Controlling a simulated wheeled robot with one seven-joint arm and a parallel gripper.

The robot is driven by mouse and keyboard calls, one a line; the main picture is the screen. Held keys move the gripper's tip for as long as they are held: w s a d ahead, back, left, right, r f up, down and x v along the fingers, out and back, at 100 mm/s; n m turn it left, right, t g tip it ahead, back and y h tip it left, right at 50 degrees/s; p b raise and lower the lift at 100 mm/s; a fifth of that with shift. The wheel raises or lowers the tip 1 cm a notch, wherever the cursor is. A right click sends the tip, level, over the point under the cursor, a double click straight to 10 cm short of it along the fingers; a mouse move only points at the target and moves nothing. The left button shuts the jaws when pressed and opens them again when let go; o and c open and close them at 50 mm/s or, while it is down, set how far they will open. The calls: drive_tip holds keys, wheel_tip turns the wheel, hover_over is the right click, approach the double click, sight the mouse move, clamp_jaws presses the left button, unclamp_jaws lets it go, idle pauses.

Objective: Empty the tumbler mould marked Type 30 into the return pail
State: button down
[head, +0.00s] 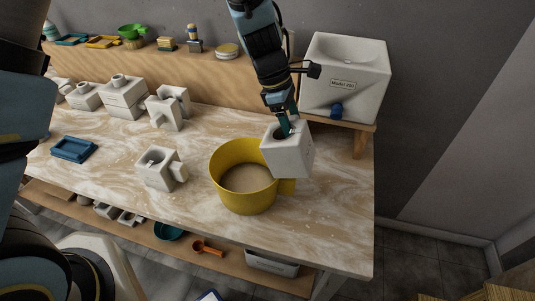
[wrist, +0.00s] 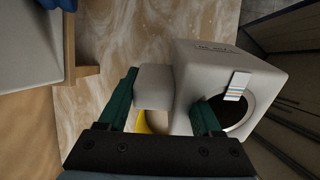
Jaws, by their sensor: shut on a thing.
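A white block mould (head: 288,156) with a round dark opening is in my gripper (head: 285,124), held over the right rim of a yellow pail (head: 229,199). The pail stands on the table with pale beige contents. In the wrist view, the mould (wrist: 222,62) has a smaller white block part (wrist: 153,86) between the fingers of my gripper (wrist: 163,108); one finger is at the dark opening. A striped tag (wrist: 237,86) sits by the opening. Small lettering on the mould's face is unreadable here. The mould looks slightly tilted in the head view. Its inside is dark.
Another white mould (head: 157,169) stands left of the pail, with several more at the back left. A blue tray (head: 74,149) lies at the far left. A white tank (head: 345,80) with a blue tap is at the back right. The table's front right is clear.

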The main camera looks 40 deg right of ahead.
sight(297, 116)
drive_tip(key=shift+s+d+r+t, duration=0.15)
drive_tip(key=shift+r+t, duration=0.35)
drive_tip(key=shift+r, duration=0.25)
drive_tip(key=shift+r+t+y, duration=0.8)
drive_tip(key=shift+r+t, duration=0.1)
drive_tip(key=shift+r, duration=0.4)
drive_tip(key=shift+r+t+y, duration=0.3)
drive_tip(key=shift+r+t, duration=0.1)
drive_tip(key=shift+r, duration=0.05)
